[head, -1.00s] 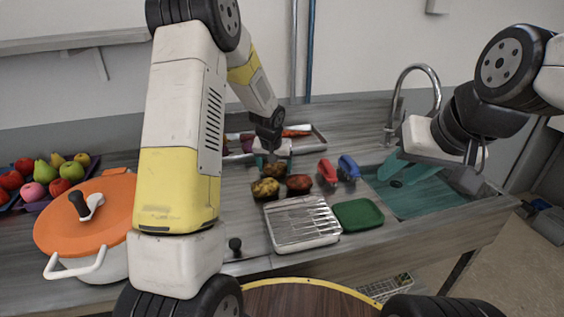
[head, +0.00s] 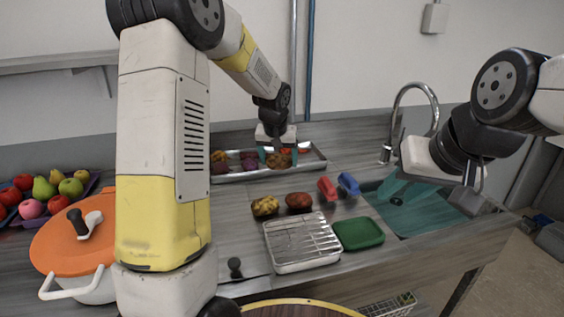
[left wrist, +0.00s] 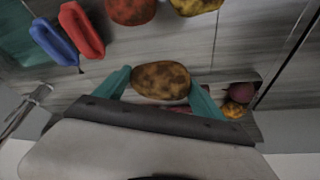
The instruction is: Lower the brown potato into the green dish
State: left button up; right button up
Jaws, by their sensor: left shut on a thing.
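My left gripper (head: 278,152) is shut on the brown potato (head: 279,160), a speckled oval one. The left wrist view shows the potato (left wrist: 160,80) between the two teal fingers (left wrist: 159,93). In the head view they are in front of the metal tray at the back, above the counter. The green dish (head: 358,233) is a small rounded square on the counter, to the right and nearer, and looks empty. My right gripper (head: 430,190) is over the sink at the right, its teal fingers apart with nothing seen between them.
A yellowish potato (head: 265,206) and a reddish one (head: 299,201) lie behind the silver rack tray (head: 303,245). A red (head: 327,188) and a blue (head: 348,184) object lie beside the sink (head: 415,205). An orange-lidded pot (head: 75,240) stands left. The back tray (head: 225,178) holds vegetables.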

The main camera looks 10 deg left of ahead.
pick_arm(q)
jog(key=s+d+f, duration=0.1)
jog(key=s+d, duration=0.4)
jog(key=d, duration=0.2)
jog(key=s+d+f, duration=0.1)
jog(key=s+d, duration=0.4)
jog(key=d, duration=0.3)
jog(key=s+d+f, duration=0.1)
jog(key=s+d, duration=0.4)
jog(key=d, duration=0.3)
jog(key=shift+s+d+f, duration=0.2)
jog(key=shift+s+f, duration=0.1)
jog(key=shift+f, duration=0.05)
jog(key=shift+s+d+f, duration=0.35)
jog(key=shift+s+d, duration=0.05)
jog(key=shift+d, duration=0.2)
jog(key=shift+w, duration=0.1)
jog(key=shift+w, duration=0.3)
jog(key=shift+f, duration=0.3)
jog(key=shift+f, duration=2.5)
dwell(0.6)
